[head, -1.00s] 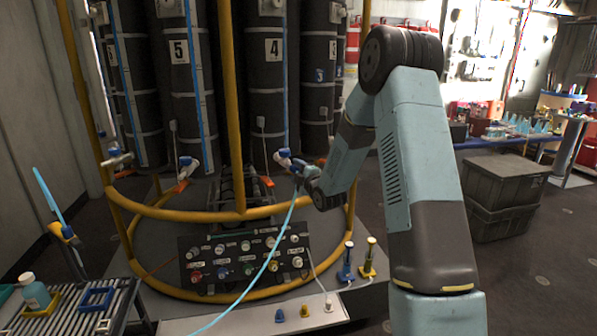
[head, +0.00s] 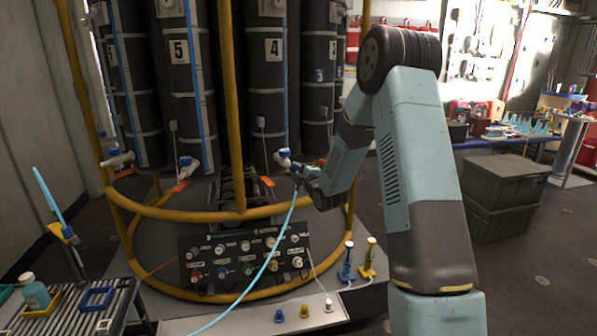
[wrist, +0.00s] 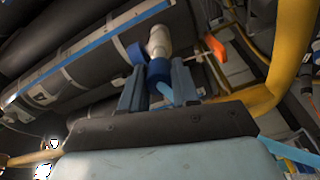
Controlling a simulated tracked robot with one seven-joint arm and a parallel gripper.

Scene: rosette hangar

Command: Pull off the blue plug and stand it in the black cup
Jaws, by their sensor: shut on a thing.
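The blue plug (wrist: 159,70) is between the two fingers of my gripper (wrist: 158,86) in the wrist view, right below a white fitting (wrist: 158,42). A light blue hose shows below the plug. The plug appears to be still against the fitting; I see no clear gap. In the head view my gripper (head: 300,171) is at the blue and white fitting (head: 284,155) in front of cylinder 4, and the light blue hose (head: 272,250) hangs from it. The plug is too small to make out there. I cannot pick out a black cup in either view.
A yellow rail (head: 232,214) curves around the dark cylinders (head: 266,95). A panel of coloured knobs (head: 247,262) is below. Small blue, yellow and white pieces stand on the ledge (head: 255,322). A slatted table (head: 70,318) is at left, dark crates (head: 505,190) at right.

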